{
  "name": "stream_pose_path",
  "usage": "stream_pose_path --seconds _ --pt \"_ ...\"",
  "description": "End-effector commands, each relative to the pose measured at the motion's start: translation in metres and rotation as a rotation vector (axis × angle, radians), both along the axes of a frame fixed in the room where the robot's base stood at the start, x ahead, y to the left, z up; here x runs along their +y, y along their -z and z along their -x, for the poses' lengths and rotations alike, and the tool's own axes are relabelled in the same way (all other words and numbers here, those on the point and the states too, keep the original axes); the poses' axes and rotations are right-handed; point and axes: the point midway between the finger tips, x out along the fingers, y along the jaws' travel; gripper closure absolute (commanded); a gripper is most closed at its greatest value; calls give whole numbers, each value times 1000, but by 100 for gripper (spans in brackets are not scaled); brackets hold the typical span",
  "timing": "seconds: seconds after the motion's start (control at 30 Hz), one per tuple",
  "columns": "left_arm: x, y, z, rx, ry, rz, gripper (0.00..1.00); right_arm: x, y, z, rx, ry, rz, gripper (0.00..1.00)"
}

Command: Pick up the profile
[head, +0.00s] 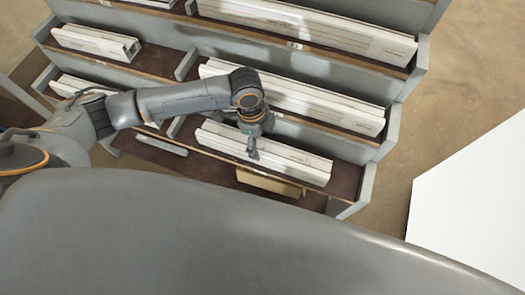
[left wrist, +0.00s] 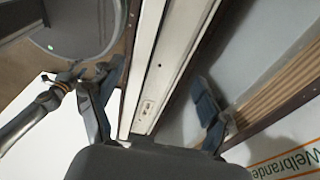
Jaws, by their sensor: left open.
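Several long white profiles lie in the stepped rack. The front profile (head: 292,166) lies lengthwise on the lowest shelf shown, and my left gripper (head: 252,150) is over its middle, pointing down. In the left wrist view this white profile (left wrist: 158,62) runs between the two spread fingers of my left gripper (left wrist: 153,85). The gripper is open and empty. I cannot tell how far the fingertips are above the profile. An arm with an orange ring, seemingly my right one, shows at the left of the wrist view; its jaws are unclear.
More profiles lie on higher shelves, such as the one behind (head: 310,101) and a shorter one at the upper left (head: 93,42). Grey dividers and side walls (head: 388,135) bound the shelves. A white panel (head: 475,200) stands at the right, with bare floor between.

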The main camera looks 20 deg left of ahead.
Motion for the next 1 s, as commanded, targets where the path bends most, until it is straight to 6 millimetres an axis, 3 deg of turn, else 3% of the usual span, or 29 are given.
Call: stream_pose_path --seconds 0.3,0.6,0.9,1.0 --pt "-6 44 3 2 0 0 23 -3 2 0 0 -1 4 60" --pt "-7 48 3 1 1 -1 25 -4 2 0 0 0 4 60" --pt "-7 48 3 1 1 -1 86 -4 2 0 0 0 4 60" --pt "-7 47 2 -1 1 1 88 -3 2 0 0 0 4 60"
